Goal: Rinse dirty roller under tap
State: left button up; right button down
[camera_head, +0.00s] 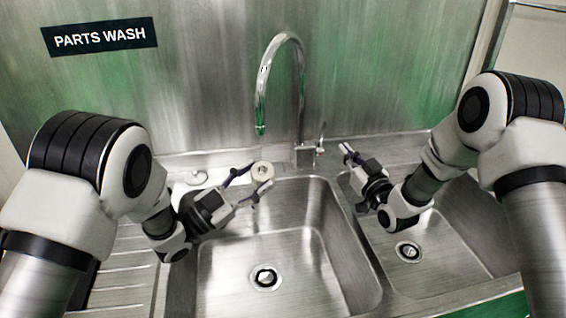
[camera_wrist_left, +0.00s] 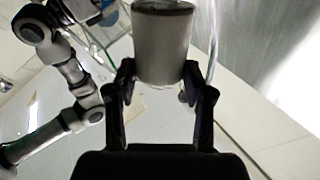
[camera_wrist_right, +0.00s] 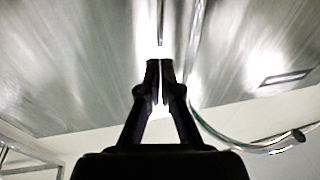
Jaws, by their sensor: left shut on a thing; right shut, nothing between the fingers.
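The roller (camera_head: 262,172) is a pale, short cylinder with a hole in its end. My left gripper (camera_head: 250,183) is shut on it and holds it above the back edge of the left basin, below the tap spout. In the left wrist view the roller (camera_wrist_left: 163,42) sits between the fingertips (camera_wrist_left: 160,80) as a grey cylinder. The chrome tap (camera_head: 281,80) arches up behind the basins, its spout end just above and behind the roller. No water stream is visible. My right gripper (camera_head: 347,152) is shut and empty, right of the tap handle (camera_head: 321,140); its closed fingers (camera_wrist_right: 160,75) show in the right wrist view.
The left basin (camera_head: 320,235) and right basin (camera_head: 478,215) are empty, each with a drain. A ribbed drainboard (camera_head: 125,265) lies at the left. The steel back wall (camera_head: 200,85) bears a PARTS WASH sign (camera_head: 100,37).

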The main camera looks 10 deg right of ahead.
aim_at(321, 138)
jog(key=s+d+f+n, duration=0.1)
jog(key=s+n, duration=0.4)
jog(key=n, duration=1.3)
jog(key=x, duration=1.4)
